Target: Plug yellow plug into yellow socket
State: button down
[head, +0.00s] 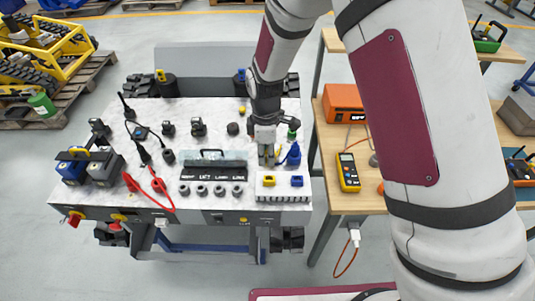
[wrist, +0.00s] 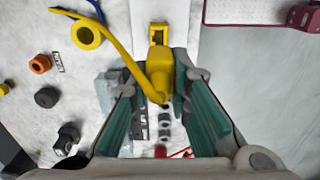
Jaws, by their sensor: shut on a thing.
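My gripper (head: 269,158) points down above the back of the white socket block (head: 284,191) at the bench's front right. It is shut on the yellow plug (wrist: 159,62), which sits between the teal fingers in the wrist view, with its yellow cable looping up and left. The yellow socket (head: 269,181) is on the block's left and also shows in the wrist view (wrist: 158,31), just above the plug. The plug looks outside the socket; the height gap cannot be told. In the head view the fingers mostly hide the plug.
The blue socket (head: 297,181) is right of the yellow one. A blue plug (head: 293,155) stands close to the gripper's right. A black labelled rack (head: 213,170) is to the left. A side table with a yellow multimeter (head: 348,172) stands right of the bench.

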jog(key=shift+f, duration=0.1)
jog(key=shift+f+b, duration=0.95)
jog(key=shift+f, duration=1.9)
jog(key=shift+f+b, duration=0.65)
jog(key=shift+f, duration=0.65)
dwell(1.0)
jog(key=c, duration=1.4)
grip_release()
jog(key=shift+d, duration=0.1)
notch_tip(320, 180, up, 12)
jog(key=shift+r, duration=0.1)
